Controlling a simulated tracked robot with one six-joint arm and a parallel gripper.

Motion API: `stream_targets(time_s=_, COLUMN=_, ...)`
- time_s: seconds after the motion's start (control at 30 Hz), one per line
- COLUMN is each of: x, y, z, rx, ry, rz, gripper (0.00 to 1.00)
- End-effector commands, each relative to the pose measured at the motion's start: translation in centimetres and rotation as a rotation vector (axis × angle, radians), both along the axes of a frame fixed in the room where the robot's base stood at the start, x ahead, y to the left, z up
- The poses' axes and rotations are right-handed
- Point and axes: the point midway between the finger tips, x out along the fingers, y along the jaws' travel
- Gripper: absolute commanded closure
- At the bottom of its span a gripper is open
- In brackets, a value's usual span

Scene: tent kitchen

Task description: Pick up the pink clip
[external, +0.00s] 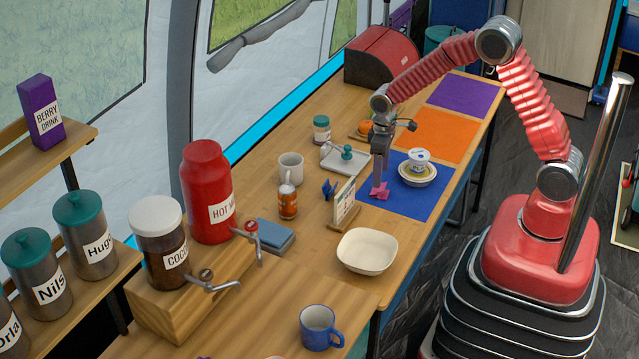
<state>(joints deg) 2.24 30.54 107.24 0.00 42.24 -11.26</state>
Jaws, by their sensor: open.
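The pink clip (380,193) lies at the left part of the blue mat (424,207). My gripper (379,183) points straight down directly over the clip, with its fingertips at or just above it. The jaws are open. I cannot tell from this view whether the fingers touch the clip or stand around it. Part of the clip is hidden behind the fingers.
A white bowl with a yogurt cup (419,160) stands right of my gripper. A card in a wooden stand (344,205) and a blue clip (328,189) are close on the left. A cream bowl (367,251) is in front. Orange and purple mats lie behind.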

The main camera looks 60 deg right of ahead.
Motion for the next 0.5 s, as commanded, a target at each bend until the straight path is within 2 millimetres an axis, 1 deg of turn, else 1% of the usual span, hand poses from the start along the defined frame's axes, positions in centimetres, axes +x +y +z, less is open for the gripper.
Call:
stream_targets(time_s=0.13, x=0.0, y=0.0, z=-0.1, rx=0.000, ry=0.000, rz=0.000, gripper=0.39)
stream_targets(time_s=0.23, x=0.0, y=-0.1, z=-0.7, rx=0.000, ry=0.001, rz=0.000, gripper=0.39)
stream_targets(time_s=0.5, x=-0.1, y=-0.2, z=-4.1, rx=0.000, ry=0.002, rz=0.000, gripper=0.39)
